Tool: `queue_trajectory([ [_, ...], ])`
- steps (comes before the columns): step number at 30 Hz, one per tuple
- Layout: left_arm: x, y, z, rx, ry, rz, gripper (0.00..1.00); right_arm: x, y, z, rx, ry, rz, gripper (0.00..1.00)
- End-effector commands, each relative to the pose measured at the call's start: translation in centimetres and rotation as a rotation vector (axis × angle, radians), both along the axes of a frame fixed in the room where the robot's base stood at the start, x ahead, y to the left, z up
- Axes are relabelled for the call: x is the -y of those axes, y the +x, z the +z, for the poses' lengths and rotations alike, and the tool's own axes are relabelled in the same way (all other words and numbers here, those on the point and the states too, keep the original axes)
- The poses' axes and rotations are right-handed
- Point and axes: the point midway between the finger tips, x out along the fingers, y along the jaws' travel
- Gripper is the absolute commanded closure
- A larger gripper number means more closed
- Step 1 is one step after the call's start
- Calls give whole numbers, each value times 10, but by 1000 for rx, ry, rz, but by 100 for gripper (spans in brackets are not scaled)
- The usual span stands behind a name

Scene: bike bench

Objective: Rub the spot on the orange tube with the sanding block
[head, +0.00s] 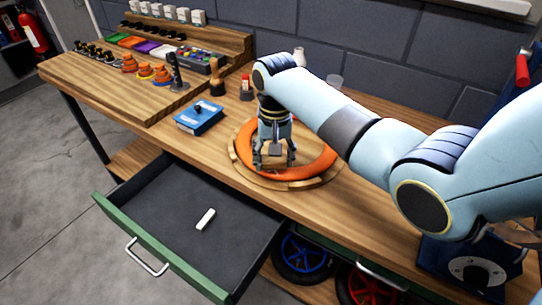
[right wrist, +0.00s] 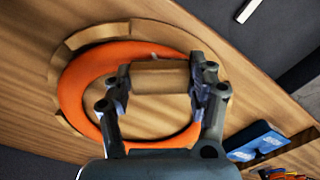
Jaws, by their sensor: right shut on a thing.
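The orange tube (head: 323,163) lies as a ring in a round wooden cradle (head: 292,186) on the bench; it also shows in the right wrist view (right wrist: 76,82). My right gripper (head: 274,159) is shut on the tan sanding block (right wrist: 160,76), holding it by its two ends. The block is over the near part of the tube in the head view; I cannot tell whether it touches. A small pale mark (right wrist: 154,56) shows on the tube just beyond the block; I cannot tell whether it is the spot. My left gripper is not in view.
A blue box (head: 199,117) lies left of the cradle. A brush (head: 216,79) and a red-topped bottle (head: 246,88) stand behind. A wooden tool rack fills the back left.

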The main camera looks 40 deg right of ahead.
Motion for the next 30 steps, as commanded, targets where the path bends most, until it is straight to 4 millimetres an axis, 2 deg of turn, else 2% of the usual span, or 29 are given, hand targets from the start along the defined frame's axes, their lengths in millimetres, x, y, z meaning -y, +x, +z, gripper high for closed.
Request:
queue_trajectory([
  [19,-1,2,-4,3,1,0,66,0,0,-9,0,0,0,70],
  [30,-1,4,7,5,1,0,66,4,-6,-5,-1,-1,0,70],
])
